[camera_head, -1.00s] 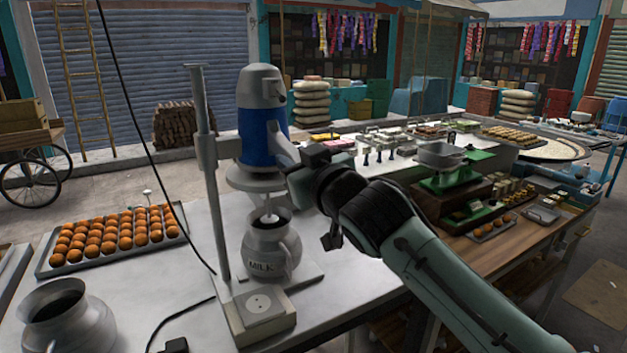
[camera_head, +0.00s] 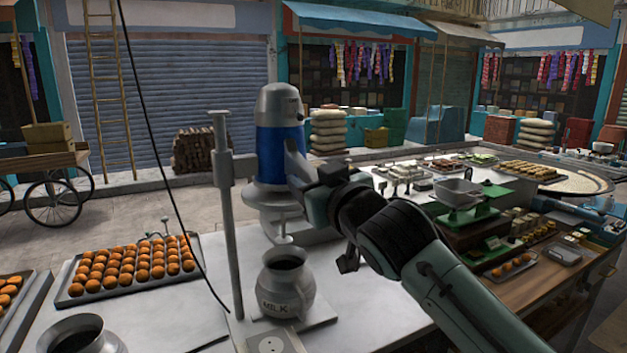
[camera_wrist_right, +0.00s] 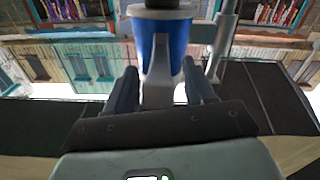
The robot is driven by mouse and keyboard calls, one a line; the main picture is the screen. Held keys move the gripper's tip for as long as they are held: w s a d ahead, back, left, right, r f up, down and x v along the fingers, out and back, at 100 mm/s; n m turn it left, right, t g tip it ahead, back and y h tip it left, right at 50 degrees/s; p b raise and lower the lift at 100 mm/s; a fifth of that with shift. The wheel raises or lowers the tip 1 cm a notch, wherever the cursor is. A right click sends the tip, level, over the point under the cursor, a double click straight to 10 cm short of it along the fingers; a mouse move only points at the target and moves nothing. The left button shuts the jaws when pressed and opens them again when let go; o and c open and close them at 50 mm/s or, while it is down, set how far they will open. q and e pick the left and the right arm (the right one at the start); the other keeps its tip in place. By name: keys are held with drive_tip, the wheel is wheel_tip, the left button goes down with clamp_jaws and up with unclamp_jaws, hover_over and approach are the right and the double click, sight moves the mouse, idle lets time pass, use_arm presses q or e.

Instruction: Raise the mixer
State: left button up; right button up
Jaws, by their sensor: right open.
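The mixer (camera_head: 271,150) has a grey top and a blue body and sits on a grey upright stand post (camera_head: 228,210). Its thin shaft with a small disc (camera_head: 283,239) hangs just above the mouth of the grey jug marked MILK (camera_head: 284,292). My right gripper (camera_head: 305,178) is at the mixer's right side, by its grey handle. In the right wrist view, the open fingers (camera_wrist_right: 160,80) stand on either side of the grey handle, with the blue body (camera_wrist_right: 165,45) beyond. Contact with the handle cannot be told. My left gripper is out of view.
A tray of orange round sweets (camera_head: 130,270) lies left of the stand. A second metal jug (camera_head: 75,338) is at the lower left. A black cable (camera_head: 170,180) hangs across the left side. A scale (camera_head: 460,195) and trays of food stand to the right.

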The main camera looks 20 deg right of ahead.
use_arm(q)
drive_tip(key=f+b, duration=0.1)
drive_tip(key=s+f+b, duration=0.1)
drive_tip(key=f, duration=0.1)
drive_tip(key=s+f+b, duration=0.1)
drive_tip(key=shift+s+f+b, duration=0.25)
drive_tip(key=shift+b, duration=0.1)
use_arm(e)
drive_tip(key=s, duration=1.3)
drive_tip(key=shift+s+d, duration=0.25)
drive_tip(key=shift+d, duration=0.15)
